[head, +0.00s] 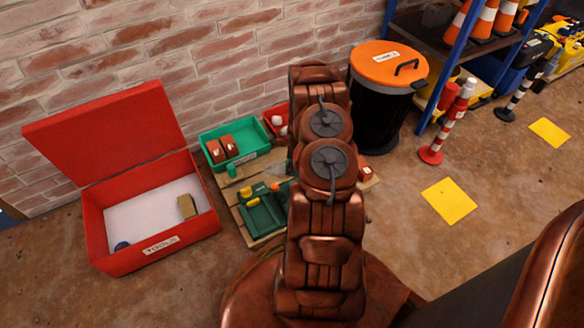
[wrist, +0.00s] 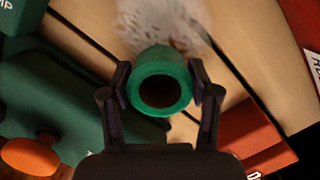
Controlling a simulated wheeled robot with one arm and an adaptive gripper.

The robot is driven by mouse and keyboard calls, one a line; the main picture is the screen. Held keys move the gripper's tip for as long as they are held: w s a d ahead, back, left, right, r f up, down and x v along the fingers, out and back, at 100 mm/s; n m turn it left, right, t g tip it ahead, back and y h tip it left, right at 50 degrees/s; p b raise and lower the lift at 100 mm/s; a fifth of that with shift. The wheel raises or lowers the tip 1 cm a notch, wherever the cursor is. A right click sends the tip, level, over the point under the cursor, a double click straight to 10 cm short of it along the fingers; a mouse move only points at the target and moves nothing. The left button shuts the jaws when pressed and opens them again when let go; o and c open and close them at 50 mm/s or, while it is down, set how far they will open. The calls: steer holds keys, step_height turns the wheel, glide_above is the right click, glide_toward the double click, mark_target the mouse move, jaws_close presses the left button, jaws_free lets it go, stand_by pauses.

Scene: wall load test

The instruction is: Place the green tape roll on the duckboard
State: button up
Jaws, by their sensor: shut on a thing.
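The green tape roll (wrist: 160,104) is between the two fingertips of my gripper (wrist: 160,82) in the wrist view, with its dark hole facing the camera. My gripper is shut on it. The wooden duckboard (wrist: 262,45) shows behind the roll as pale planks with dark gaps. I cannot tell whether the roll touches it. In the head view the duckboard (head: 229,193) lies on the floor by the brick wall, partly covered by trays. My arm hides the gripper and the roll there.
A whitish, see-through thing (wrist: 165,22) lies beyond the roll. An open red box (head: 160,250) is left; a black barrel with orange lid (head: 378,110) stands behind right.

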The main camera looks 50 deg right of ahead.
steer(key=shift+f, duration=0.35)
steer(key=shift+f, duration=0.1)
steer(key=o, duration=1.2)
